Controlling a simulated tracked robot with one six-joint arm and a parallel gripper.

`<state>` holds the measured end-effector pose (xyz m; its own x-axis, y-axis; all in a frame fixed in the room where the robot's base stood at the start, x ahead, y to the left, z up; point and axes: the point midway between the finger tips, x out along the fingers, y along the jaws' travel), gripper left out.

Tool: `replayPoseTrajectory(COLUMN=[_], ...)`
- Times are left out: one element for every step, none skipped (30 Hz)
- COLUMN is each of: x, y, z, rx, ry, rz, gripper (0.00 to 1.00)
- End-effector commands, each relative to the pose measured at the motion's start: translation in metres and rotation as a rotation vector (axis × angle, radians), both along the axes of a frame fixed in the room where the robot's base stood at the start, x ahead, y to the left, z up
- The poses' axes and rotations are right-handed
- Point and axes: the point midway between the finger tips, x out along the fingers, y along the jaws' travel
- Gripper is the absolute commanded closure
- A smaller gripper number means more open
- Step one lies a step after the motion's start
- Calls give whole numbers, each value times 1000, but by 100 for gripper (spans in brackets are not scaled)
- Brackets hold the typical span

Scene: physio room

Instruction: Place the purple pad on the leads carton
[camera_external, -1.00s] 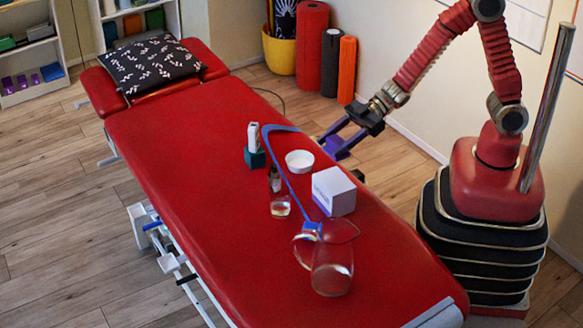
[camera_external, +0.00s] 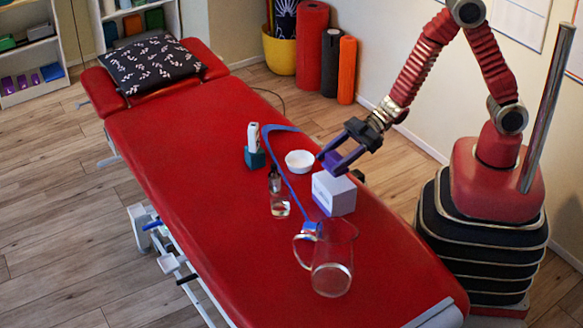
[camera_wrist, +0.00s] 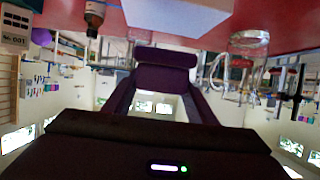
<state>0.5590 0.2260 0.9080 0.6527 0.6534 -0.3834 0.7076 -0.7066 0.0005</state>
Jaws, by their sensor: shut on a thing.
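My gripper (camera_external: 337,163) is shut on the purple pad (camera_external: 333,160) and holds it in the air just above and behind the leads carton. The pad also shows dark purple between the fingers in the wrist view (camera_wrist: 163,72). The leads carton (camera_external: 334,193) is a white box standing on the red treatment table. In the wrist view the carton (camera_wrist: 178,14) is partly seen at the top, and that picture appears upside down. I cannot tell whether the pad touches the carton.
A white bowl (camera_external: 299,161) stands left of the gripper. A blue strap (camera_external: 290,185) runs past the carton. A dropper bottle (camera_external: 274,180), a small glass (camera_external: 280,207), a glass jug (camera_external: 332,262) and a white device on a green block (camera_external: 255,158) stand nearby on the red table (camera_external: 200,180).

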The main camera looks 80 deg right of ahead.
Motion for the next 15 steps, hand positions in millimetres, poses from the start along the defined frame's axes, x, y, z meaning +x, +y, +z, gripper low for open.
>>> replayPoseTrajectory(x=[0,0,0,0,0,0,0,0,0,0,0,0,0,0,0], y=[0,0,0,0,0,0,0,0,0,0,0,0,0,0,0], z=[0,0,0,0,0,-1,-2,-3,-6,-9,-12,-16,-20,-23,-28], rx=[1,1,1,1,1,0,1,0,0,1,1,0,0,0,1], ry=[-1,-1,-1,-1,-1,0,1,1,3,4,4,3,4,5,4], rz=[0,0,0,0,0,0,0,0,0,0,0,-1,-1,-2,0], gripper=[72,72,72,72,72,72,72,72,72,72,72,72,72,72,72])
